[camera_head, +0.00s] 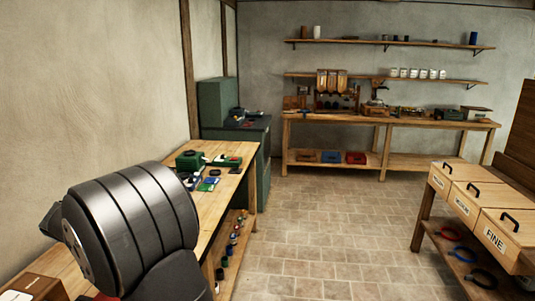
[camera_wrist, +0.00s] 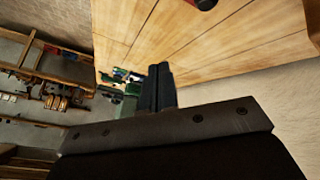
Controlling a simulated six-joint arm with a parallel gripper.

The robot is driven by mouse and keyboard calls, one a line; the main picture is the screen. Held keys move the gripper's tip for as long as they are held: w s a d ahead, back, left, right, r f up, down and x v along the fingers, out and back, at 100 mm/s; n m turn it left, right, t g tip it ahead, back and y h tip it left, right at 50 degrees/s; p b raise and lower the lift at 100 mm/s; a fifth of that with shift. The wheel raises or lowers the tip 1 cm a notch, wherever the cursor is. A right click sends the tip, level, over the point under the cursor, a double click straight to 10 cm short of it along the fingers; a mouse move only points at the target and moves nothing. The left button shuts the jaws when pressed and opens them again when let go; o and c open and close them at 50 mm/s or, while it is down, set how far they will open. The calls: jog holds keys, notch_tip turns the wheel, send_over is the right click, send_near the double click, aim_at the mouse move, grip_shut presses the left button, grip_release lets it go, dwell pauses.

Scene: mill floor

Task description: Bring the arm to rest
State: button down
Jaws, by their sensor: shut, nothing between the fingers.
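My gripper (camera_wrist: 158,75) shows in the wrist view as dark fingers pressed together, shut and empty. It is above or beside the pale wooden bench top (camera_wrist: 225,45), which fills the upper right of that view. No contact with the bench is visible, and I cannot tell the exact gap. The fingers are not visible in the head view.
In the head view, the left bench (camera_head: 218,190) carries a green device (camera_head: 190,159) and small parts. A green cabinet (camera_head: 215,106) stands behind it. A back workbench (camera_head: 410,121) holds tools. A drawer unit (camera_head: 463,207) stands right. The tiled floor (camera_head: 330,235) between is clear.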

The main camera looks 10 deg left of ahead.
jog(key=shift+d+m+g, duration=0.3)
jog(key=shift+d+m, duration=0.2)
jog(key=shift+d, duration=0.35)
jog(key=c, duration=0.6)
grip_release()
jog(key=o, duration=0.4)
jog(key=shift+s+d+f, duration=0.1)
jog(key=shift+d, duration=0.1)
jog(key=shift+o, duration=1)
jog(key=s+m+g, duration=0.1)
jog(key=s+d+f+m+g, duration=0.1)
jog(key=s+m+g, duration=0.1)
jog(key=s+d+m+g, duration=0.1)
jog(key=s+g, duration=0.1)
jog(key=shift+d+f+m+y, duration=0.2)
jog(key=shift+d+m+y, duration=0.05)
jog(key=shift+m+y, duration=0.05)
jog(key=s+r+m+g+y, duration=0.2)
jog(key=s+m+g, duration=0.1)
jog(key=s+g, duration=0.15)
jog(key=x, duration=1)
jog(key=shift+s+a, duration=0.2)
jog(key=shift+a, duration=0.1)
jog(key=shift+t, duration=0.25)
